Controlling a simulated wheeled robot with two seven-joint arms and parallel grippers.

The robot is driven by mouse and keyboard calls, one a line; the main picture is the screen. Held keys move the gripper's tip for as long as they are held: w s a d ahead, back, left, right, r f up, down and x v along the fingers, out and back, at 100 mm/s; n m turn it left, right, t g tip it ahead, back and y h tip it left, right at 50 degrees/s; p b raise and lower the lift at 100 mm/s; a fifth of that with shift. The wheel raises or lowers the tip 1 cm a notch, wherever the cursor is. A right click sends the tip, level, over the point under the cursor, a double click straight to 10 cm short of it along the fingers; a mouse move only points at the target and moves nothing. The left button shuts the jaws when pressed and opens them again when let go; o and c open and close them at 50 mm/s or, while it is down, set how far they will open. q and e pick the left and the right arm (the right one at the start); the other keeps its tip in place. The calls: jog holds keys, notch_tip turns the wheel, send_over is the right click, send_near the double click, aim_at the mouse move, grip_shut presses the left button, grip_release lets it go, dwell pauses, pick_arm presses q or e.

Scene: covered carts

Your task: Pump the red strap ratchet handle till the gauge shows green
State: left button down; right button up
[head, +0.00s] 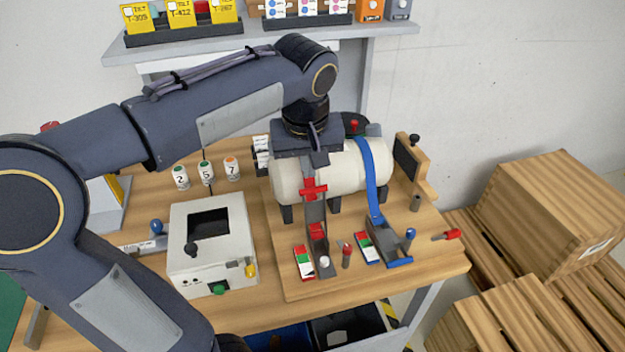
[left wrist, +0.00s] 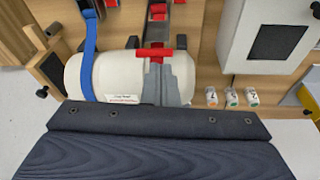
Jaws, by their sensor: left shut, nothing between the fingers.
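The red strap ratchet (head: 318,245) stands at the front of the board, with red and grey parts. A grey bar runs up from it to a red cross-shaped grip (head: 313,189) in front of the white cylinder; it shows as a red crossbar (left wrist: 160,52) in the left wrist view. Beside the ratchet is its gauge (head: 304,262), with red, white and green areas; its reading is too small to tell. My left gripper (head: 315,172) is shut and empty, pointing down, its fingertips close to the red grip. I cannot tell whether they touch it. My right gripper is not in view.
The white cylinder (head: 350,175) lies on the board under a blue strap (head: 369,165). A blue ratchet (head: 390,252) with its own gauge stands to the right. A white box (head: 212,245) stands left. Wooden crates (head: 545,210) are at the right.

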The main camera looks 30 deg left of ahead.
pick_arm(q)
jog(key=w+a+f+n+y, duration=0.1)
jog(key=w+a+f, duration=0.1)
jog(key=w+f, duration=0.3)
notch_tip(320, 180, down, 3)
jog(key=shift+a+r+n, duration=0.1)
jog(key=shift+a+n, duration=0.2)
jog(key=shift+a, duration=0.05)
dwell(0.3)
